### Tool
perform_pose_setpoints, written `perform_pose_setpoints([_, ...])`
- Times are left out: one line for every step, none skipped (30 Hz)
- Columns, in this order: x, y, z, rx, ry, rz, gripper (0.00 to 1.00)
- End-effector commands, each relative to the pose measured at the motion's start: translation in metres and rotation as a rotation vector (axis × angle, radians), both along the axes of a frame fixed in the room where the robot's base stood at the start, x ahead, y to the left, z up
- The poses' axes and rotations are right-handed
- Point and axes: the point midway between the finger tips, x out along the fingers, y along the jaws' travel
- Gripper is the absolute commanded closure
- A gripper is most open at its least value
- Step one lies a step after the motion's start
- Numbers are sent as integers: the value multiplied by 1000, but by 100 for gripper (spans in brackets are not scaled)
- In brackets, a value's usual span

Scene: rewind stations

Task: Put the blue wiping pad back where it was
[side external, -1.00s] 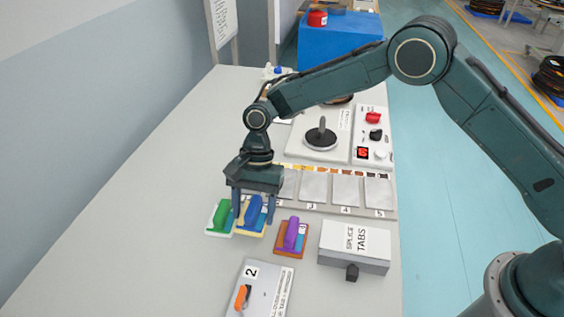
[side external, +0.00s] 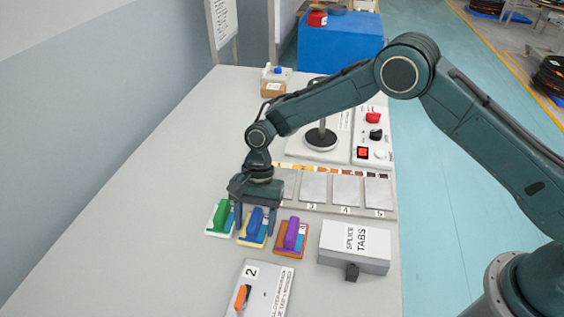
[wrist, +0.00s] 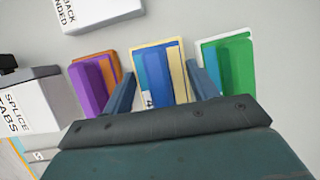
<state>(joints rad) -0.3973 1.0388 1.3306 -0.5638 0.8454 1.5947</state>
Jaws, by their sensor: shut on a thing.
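The blue wiping pad (side external: 255,222) has a blue grip on a cream base. It sits between the green pad (side external: 221,216) and the purple pad (side external: 291,234), apart from both. In the wrist view, the blue pad (wrist: 154,75) lies between my two fingers. My gripper (side external: 255,226) points down and is shut on the blue pad. The pad looks level, on the table or very close above it; I cannot tell which. The green pad (wrist: 230,70) and purple pad (wrist: 92,85) flank it in the wrist view.
A grey SPLICE TABS box (side external: 354,246) stands to the right of the pads. A grey panel marked 2 (side external: 266,285) lies in front. A strip of numbered plates (side external: 345,190) lies behind. The table (side external: 150,230) is clear on the left.

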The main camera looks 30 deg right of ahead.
Motion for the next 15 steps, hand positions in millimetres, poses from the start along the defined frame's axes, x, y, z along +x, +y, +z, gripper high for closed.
perform_pose_setpoints([0,0,-1,0,0,0,63])
perform_pose_setpoints([0,0,-2,0,0,0,63])
perform_pose_setpoints([0,0,-2,0,0,0,40])
perform_pose_setpoints([0,0,-2,0,0,0,34])
perform_pose_setpoints([0,0,-2,0,0,0,33])
perform_pose_setpoints([0,0,-2,0,0,0,33])
perform_pose_setpoints([0,0,-2,0,0,0,33])
perform_pose_setpoints([0,0,-2,0,0,0,33])
perform_pose_setpoints([0,0,-2,0,0,0,33])
perform_pose_setpoints([0,0,-2,0,0,0,33])
perform_pose_setpoints([0,0,-2,0,0,0,33])
perform_pose_setpoints([0,0,-2,0,0,0,33])
perform_pose_setpoints([0,0,-2,0,0,0,33])
perform_pose_setpoints([0,0,-2,0,0,0,33])
perform_pose_setpoints([0,0,-1,0,0,0,33])
